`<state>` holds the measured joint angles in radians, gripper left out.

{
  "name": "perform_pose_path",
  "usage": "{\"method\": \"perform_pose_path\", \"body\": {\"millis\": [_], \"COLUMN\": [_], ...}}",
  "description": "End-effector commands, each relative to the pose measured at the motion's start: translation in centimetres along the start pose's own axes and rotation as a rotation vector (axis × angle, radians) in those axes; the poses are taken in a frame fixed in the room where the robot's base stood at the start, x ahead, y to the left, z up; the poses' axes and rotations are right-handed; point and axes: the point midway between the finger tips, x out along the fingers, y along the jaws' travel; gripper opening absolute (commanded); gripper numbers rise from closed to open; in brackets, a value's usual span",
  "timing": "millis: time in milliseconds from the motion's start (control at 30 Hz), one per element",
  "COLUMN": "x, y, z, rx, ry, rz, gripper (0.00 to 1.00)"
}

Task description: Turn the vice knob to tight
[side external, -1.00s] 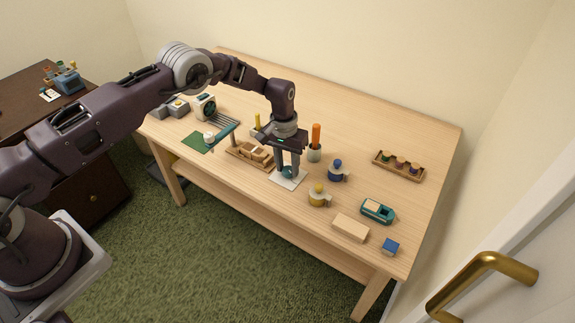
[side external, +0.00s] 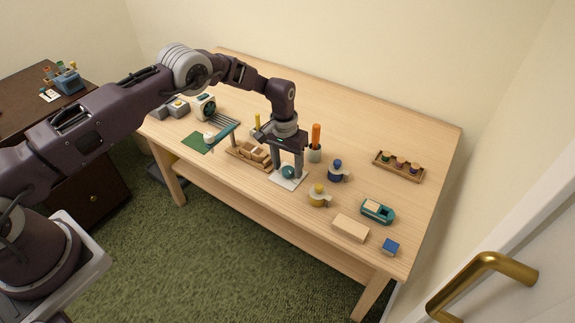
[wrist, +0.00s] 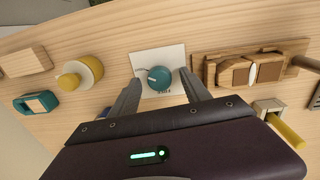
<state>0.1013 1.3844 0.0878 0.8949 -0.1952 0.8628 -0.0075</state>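The round teal knob (side external: 288,172) sits on a white plate (side external: 279,181) at the table's front. In the wrist view the knob (wrist: 160,78) has a pale pointer mark toward the left, and dark lettering below it is too small to read. My gripper (side external: 287,169) is open over the plate, with one finger on each side of the knob and a gap to both. A wooden vice (side external: 241,152) stands left of the plate. In the wrist view the vice (wrist: 232,75) shows brown jaws with a small pale piece between them.
Blue (side external: 337,168) and yellow (side external: 319,195) round items lie to the right, with a teal dispenser (side external: 377,211) and wooden block (side external: 350,228) beyond. A green mat (side external: 196,142) lies left.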

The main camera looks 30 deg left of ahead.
Motion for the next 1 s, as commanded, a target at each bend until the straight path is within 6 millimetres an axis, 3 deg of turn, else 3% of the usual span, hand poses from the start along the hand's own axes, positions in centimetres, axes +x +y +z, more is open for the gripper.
{"method": "perform_pose_path", "body": {"millis": [200, 533, 867, 933, 1000], "x": [-0.6, -6.5, -7.1, -8.3, -12.0], "y": [0.0, 0.0, 0.0, 0.0, -0.1], "z": [0.0, -0.1, 0.0, 0.0, 0.1], "rx": [-0.001, 0.0, 0.0, -0.001, -0.003], "ry": [0.001, 0.002, 0.0, 0.009, 0.036], "rz": [0.001, 0.0, 0.0, 0.001, 0.005], "gripper": [0.55, 0.55, 0.55, 0.55, 0.55]}}
